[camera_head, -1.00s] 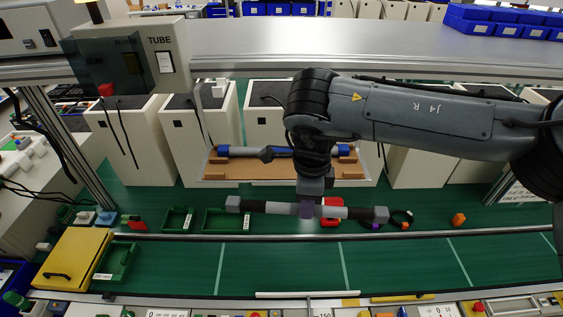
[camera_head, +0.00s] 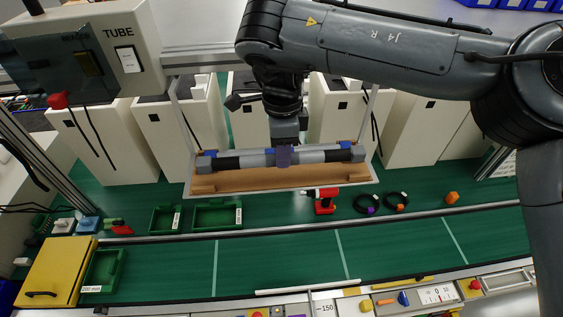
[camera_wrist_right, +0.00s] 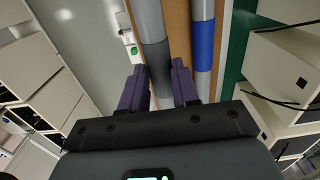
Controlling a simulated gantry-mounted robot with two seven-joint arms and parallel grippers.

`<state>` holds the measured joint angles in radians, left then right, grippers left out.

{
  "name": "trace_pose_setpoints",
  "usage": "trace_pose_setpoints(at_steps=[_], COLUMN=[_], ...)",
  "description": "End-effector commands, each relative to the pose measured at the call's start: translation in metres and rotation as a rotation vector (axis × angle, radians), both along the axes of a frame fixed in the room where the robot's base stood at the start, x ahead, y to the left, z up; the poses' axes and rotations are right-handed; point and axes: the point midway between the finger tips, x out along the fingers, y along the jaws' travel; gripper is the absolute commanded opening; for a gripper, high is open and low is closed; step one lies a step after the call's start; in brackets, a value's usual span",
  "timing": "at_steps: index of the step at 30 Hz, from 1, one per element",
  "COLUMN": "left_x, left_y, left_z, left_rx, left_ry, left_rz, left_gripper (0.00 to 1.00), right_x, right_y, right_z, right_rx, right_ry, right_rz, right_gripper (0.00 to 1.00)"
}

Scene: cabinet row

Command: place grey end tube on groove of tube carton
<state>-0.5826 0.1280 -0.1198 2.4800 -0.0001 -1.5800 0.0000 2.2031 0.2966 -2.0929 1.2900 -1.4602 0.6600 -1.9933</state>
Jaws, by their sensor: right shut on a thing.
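My right gripper (camera_head: 284,156) has purple fingers shut around the middle of the grey end tube (camera_head: 229,162), a long tube with grey ends and dark bands. The tube lies level across the front part of the brown tube carton (camera_head: 285,181); I cannot tell whether it touches the groove. In the right wrist view the tube (camera_wrist_right: 156,58) passes between the fingers (camera_wrist_right: 160,85), over the carton board (camera_wrist_right: 178,25). A second tube with blue bands (camera_wrist_right: 203,42) lies parallel beside it; in the head view the held tube mostly hides it. My left gripper is out of view.
White cabinets (camera_head: 173,128) stand behind the carton. A red tool (camera_head: 324,200), black rings (camera_head: 367,203) and green trays (camera_head: 217,213) lie on the green surface in front. The grey TUBE box (camera_head: 130,40) is upper left.

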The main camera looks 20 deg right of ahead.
Motion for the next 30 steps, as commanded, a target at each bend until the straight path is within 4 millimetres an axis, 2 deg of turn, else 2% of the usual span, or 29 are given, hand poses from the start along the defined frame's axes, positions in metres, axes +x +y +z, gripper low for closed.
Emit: trace_pose_setpoints(at_steps=[13,26,27,30], left_x=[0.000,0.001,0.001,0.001], left_y=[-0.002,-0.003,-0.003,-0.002], left_z=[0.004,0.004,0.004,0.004], left_rx=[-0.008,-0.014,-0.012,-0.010], left_ry=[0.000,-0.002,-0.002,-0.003], left_rz=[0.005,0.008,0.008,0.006], left_gripper=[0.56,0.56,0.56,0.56], right_x=[0.000,0.000,0.000,0.000], right_y=[0.000,0.000,0.000,0.000], right_z=[-0.039,-0.044,-0.044,-0.044], right_rx=[0.001,0.001,0.000,0.000], right_ry=[0.000,-0.001,-0.002,-0.002], right_rz=[0.000,-0.001,-0.001,-0.001], right_gripper=[0.00,0.00,0.35,0.50])
